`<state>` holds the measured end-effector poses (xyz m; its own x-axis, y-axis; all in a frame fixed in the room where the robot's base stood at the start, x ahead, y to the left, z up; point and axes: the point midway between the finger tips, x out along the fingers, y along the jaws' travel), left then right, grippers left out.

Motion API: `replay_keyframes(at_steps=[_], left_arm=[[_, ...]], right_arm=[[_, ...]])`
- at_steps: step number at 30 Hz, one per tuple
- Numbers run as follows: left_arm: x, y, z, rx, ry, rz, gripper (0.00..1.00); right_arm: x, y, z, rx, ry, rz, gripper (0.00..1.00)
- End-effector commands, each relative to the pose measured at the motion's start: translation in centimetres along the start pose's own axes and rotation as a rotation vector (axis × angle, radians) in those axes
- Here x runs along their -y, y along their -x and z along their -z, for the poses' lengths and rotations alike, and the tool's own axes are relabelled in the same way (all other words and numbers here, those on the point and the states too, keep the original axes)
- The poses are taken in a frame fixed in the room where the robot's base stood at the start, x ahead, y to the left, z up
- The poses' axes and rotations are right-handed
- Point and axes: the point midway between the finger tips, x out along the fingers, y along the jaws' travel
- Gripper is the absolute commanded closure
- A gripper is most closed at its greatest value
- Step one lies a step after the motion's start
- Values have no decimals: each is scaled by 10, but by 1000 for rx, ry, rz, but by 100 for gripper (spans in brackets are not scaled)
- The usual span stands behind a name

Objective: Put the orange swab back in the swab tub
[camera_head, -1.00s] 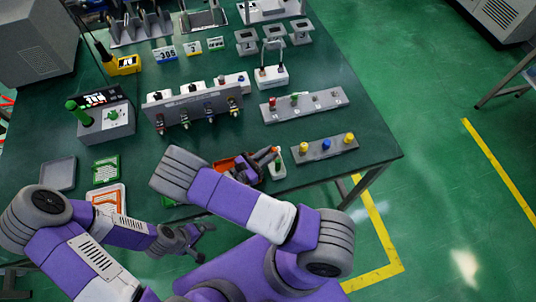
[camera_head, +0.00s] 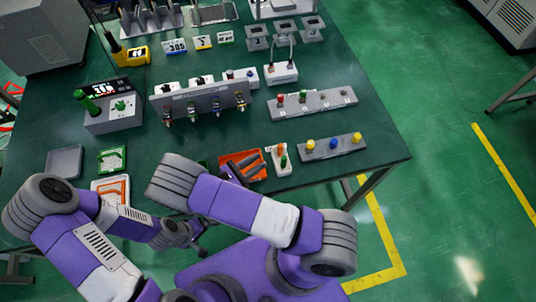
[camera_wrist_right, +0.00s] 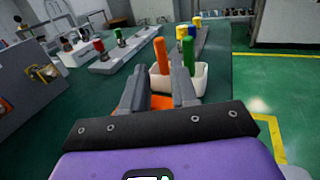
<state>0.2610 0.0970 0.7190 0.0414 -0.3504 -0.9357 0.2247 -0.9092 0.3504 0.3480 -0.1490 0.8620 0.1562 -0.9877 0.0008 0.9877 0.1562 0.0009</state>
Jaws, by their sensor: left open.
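The swab tub (camera_head: 285,170) is a small white container near the table's front edge. The orange swab (camera_head: 281,148) stands upright in it, beside a green swab (camera_head: 283,161). In the right wrist view the tub (camera_wrist_right: 198,82) lies beyond my fingertips, with the orange swab (camera_wrist_right: 160,54) showing between them. My right gripper (camera_wrist_right: 160,80) is open and empty, apart from the swab. In the head view it is over the orange tray, left of the tub, partly hidden by my arm. My left gripper (camera_head: 197,240) is open and empty, off the table's front edge.
The orange tray (camera_head: 258,174) lies left of the tub. A grey block with yellow and blue knobs (camera_head: 334,147) is to its right. A grey strip with red and green pegs (camera_head: 312,104) and a connector panel (camera_head: 205,103) stand behind. Bare table lies between them.

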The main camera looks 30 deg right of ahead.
Motion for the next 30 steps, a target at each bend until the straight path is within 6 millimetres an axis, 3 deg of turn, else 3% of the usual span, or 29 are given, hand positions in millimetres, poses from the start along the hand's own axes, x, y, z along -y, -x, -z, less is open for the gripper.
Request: replay_keyframes(at_steps=[3,9,30], left_arm=[[2,-5,0,0,0,0,0],[3,-8,0,0,0,0,0],[3,-8,0,0,0,0,0]], right_arm=[[-1,22,2,-3,-2,-3,72],[0,41,1,0,0,-1,72],[0,43,0,0,1,0,72]])
